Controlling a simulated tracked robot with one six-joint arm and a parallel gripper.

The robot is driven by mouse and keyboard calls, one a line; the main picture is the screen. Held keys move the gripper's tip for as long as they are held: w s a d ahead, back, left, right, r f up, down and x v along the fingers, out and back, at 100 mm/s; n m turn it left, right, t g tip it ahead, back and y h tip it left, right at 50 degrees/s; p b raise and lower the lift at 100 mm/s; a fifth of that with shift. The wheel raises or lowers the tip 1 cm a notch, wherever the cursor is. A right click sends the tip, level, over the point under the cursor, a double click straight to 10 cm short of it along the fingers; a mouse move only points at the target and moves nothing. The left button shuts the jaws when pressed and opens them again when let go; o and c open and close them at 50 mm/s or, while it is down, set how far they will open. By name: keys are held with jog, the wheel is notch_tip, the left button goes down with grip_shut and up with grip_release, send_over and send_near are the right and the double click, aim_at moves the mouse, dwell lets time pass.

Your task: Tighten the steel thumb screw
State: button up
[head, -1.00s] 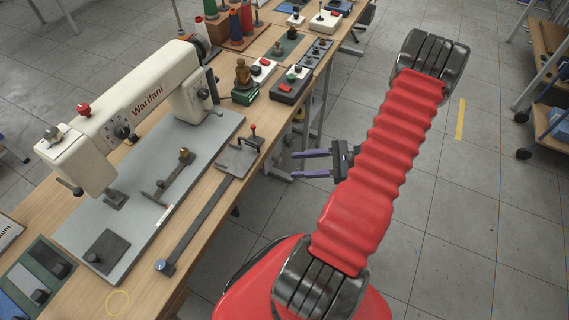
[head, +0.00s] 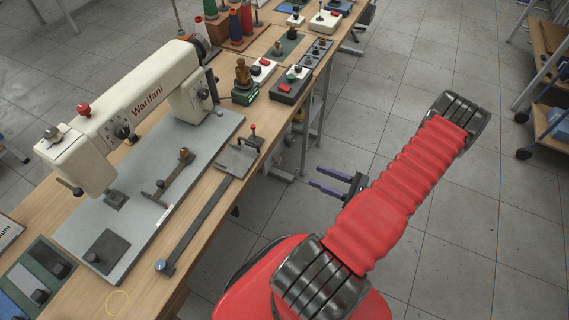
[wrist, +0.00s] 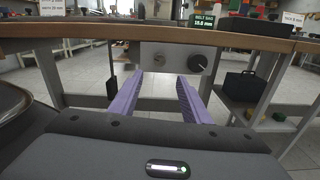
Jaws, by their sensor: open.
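A small steel-coloured round knob (head: 165,266), which looks like a thumb screw, sits at the near end of a flat dark bar (head: 200,218) on the wooden table. A brass-coloured knob (head: 184,153) stands on a bracket on the grey machine plate. My gripper (head: 313,177) is open and empty, off the right side of the table over the floor, well apart from both knobs. In the wrist view its two purple fingers (wrist: 160,82) are spread, pointing towards the table's underside. Neither knob can be made out in the wrist view.
A cream sewing machine (head: 145,105) stands on the table, with a red-topped clamp (head: 240,155) near the right edge. In the wrist view the table edge (wrist: 110,32) crosses above my fingers, with a panel bearing a dark dial (wrist: 197,63) below it. Open floor lies right.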

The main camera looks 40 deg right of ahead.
aim_at(280, 161)
jog(key=shift+x, duration=6.85)
